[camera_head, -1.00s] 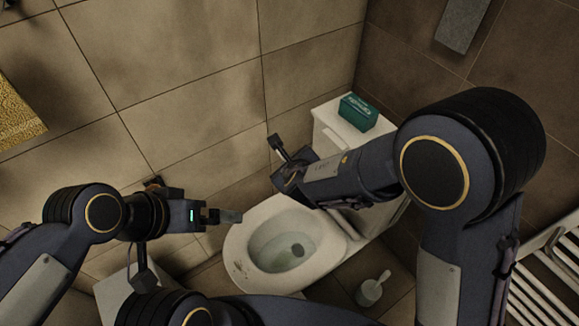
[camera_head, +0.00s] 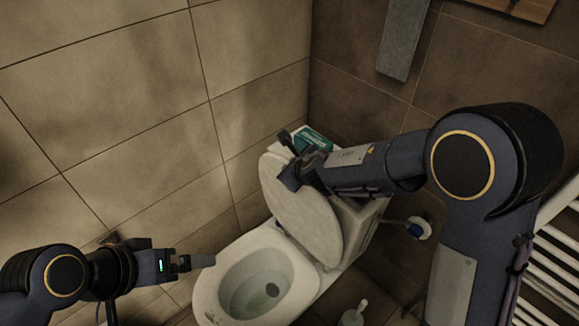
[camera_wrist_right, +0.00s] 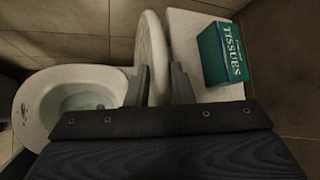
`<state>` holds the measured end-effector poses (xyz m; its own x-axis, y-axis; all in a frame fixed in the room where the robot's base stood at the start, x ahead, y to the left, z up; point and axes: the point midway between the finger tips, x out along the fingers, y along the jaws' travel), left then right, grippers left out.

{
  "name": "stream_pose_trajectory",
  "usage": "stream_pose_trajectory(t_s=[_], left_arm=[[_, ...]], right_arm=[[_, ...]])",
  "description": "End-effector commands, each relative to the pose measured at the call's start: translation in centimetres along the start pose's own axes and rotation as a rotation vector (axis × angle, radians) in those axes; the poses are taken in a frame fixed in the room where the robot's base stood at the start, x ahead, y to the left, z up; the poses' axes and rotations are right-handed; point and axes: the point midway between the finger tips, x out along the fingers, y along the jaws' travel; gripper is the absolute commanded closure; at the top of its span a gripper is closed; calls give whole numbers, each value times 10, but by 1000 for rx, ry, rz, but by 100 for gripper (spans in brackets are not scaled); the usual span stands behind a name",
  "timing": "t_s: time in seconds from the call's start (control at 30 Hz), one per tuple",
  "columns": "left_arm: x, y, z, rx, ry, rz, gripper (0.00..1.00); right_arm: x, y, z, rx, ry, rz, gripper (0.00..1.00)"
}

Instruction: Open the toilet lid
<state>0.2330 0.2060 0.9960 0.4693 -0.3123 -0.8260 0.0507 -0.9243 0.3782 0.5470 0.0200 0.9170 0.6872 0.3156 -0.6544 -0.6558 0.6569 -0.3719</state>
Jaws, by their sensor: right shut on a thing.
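The toilet lid (camera_head: 302,218) is a pale oval panel. It stands raised, near upright, in front of the cistern, and the open bowl (camera_head: 262,283) shows below it. My right gripper (camera_head: 287,162) is at the lid's upper edge. In the right wrist view the lid (camera_wrist_right: 152,50) passes between its two fingers (camera_wrist_right: 160,85), which are shut on it. The gripper and forearm hide part of the lid's top. My left gripper (camera_head: 192,263) is left of the bowl, apart from the toilet; its finger gap is not clear.
A green tissue box (camera_head: 313,140) sits on the cistern; it also shows in the right wrist view (camera_wrist_right: 222,54). A toilet brush (camera_head: 353,314) stands on the floor. A white towel radiator (camera_head: 550,265) is at the right. Tiled walls close off the back.

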Motion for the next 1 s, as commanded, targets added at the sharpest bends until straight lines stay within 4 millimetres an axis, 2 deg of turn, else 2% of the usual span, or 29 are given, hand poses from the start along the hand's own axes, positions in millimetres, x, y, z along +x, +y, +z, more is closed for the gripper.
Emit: stream_pose_trajectory(t_s=[0.1, 0.13, 0.27, 0.57, 0.67, 1.0], left_arm=[[0, 0, 0, 0, 0, 0, 0], [0, 0, 0, 0, 0, 0, 0], [0, 0, 0, 0, 0, 0, 0], [0, 0, 0, 0, 0, 0, 0], [-3, 1, -1, 0, 0, 0, 0], [-16, 7, -8, 0, 0, 0, 0]], right_arm=[[1, 0, -4, 0, 7, -1, 100], [1, 0, -4, 0, 7, -1, 75], [1, 0, -3, 0, 6, 0, 60], [-2, 0, -1, 0, 2, 0, 60], [-13, 0, 0, 1, 1, 0, 60], [-68, 0, 0, 0, 2, 0, 60]])
